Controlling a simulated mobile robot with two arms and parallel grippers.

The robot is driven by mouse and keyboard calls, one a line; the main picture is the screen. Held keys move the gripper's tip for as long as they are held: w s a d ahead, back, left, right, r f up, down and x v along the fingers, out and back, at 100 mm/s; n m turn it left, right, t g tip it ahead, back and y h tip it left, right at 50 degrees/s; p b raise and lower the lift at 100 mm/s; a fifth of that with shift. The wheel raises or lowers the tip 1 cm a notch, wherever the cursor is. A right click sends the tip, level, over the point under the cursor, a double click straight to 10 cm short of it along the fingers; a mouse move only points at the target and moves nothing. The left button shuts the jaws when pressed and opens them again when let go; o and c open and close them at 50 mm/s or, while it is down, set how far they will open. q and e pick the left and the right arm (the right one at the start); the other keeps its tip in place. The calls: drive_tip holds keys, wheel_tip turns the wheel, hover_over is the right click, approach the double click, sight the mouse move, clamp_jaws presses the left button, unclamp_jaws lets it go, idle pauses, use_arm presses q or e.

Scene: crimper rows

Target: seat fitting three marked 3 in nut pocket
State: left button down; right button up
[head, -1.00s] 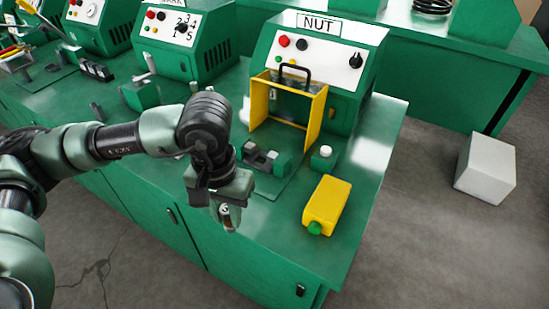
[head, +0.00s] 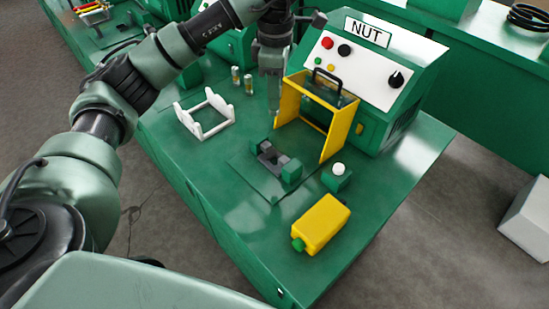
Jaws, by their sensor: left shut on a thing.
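My left gripper (head: 273,108) points down at the left edge of the yellow guard frame of the NUT machine. It is shut on a small fitting, mostly hidden between the fingers; its mark cannot be read. The nut pocket, a dark grey and green jaw block (head: 275,162), sits on a green plate in front of the guard and looks empty. The gripper is behind and above it, apart from it. Two small brass-coloured fittings (head: 236,76) (head: 248,84) stand upright on the bench left of the gripper. My right gripper is not in view.
The yellow guard (head: 336,138) stands upright around the machine (head: 365,73) mouth. A white rack (head: 205,117) lies to the left. A white button on a green box (head: 338,175) and a yellow box with a green knob (head: 321,224) are at the right. The front bench is clear.

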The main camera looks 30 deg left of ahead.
use_arm(q)
drive_tip(key=shift+w+a+r+n, duration=0.1)
drive_tip(key=shift+w+r+n, duration=0.15)
drive_tip(key=shift+n, duration=0.25)
drive_tip(key=shift+f, duration=0.35)
drive_tip(key=shift+f+p, duration=1.15)
drive_tip(key=shift+f, duration=8.55)
drive_tip(key=c, duration=1.2)
unclamp_jaws()
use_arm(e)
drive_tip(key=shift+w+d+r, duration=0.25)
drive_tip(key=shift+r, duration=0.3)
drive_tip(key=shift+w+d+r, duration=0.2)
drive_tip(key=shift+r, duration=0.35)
